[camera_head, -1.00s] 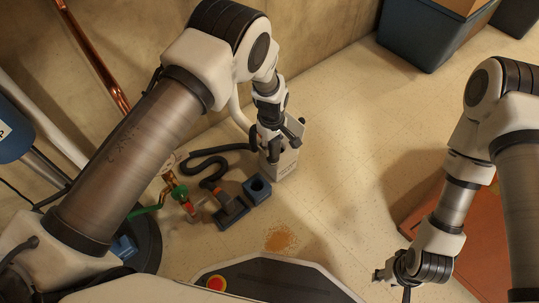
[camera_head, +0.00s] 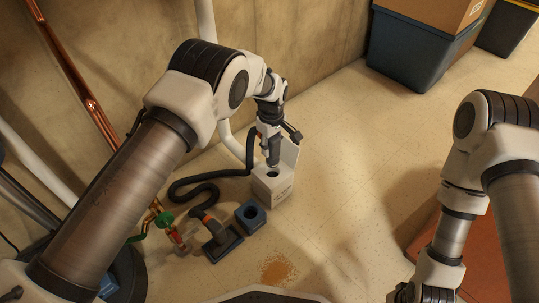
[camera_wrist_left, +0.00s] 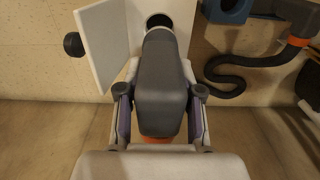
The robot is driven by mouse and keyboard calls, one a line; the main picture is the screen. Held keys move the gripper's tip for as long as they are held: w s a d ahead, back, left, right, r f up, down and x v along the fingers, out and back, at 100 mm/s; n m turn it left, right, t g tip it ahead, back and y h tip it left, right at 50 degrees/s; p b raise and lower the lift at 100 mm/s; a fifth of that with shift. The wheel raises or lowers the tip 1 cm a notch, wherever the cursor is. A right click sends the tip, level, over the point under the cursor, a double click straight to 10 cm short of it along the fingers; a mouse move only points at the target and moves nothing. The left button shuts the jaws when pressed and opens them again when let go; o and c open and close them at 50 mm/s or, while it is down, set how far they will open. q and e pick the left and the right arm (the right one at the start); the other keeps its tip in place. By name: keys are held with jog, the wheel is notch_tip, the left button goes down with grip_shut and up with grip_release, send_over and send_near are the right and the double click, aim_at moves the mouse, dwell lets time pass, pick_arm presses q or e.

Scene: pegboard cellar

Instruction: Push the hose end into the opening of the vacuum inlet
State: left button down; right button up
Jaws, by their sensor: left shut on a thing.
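My left gripper (camera_head: 272,138) is shut on the grey hose end (camera_head: 274,156), also large in the left wrist view (camera_wrist_left: 163,90), between the two fingers (camera_wrist_left: 160,112). The vacuum inlet (camera_head: 276,192) is a white box on the floor by the wall; its dark round opening (camera_head: 272,174) faces up and its flap stands open. In the head view the hose end's tip is at the far side of the opening. In the wrist view the tip overlaps the opening's near edge (camera_wrist_left: 159,20); I cannot tell whether they touch. My right gripper (camera_head: 404,293) is partly cut off at the bottom edge.
A black hose (camera_head: 195,190) curls along the wall left of the inlet. A blue block with a hole (camera_head: 250,215) and a dark floor nozzle (camera_head: 223,244) lie in front. A blue bin (camera_head: 415,55) stands at the back. Floor right of the inlet is clear.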

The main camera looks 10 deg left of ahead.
aim_at(271, 161)
pick_arm(q)
jog(key=shift+w+r, duration=0.1)
jog(key=shift+f+b, duration=0.7)
jog(key=shift+f, duration=0.85)
jog(key=shift+p, duration=0.55)
dwell(0.5)
jog(key=shift+f+b, duration=1.2)
jog(key=shift+f, duration=1)
dwell(3.1)
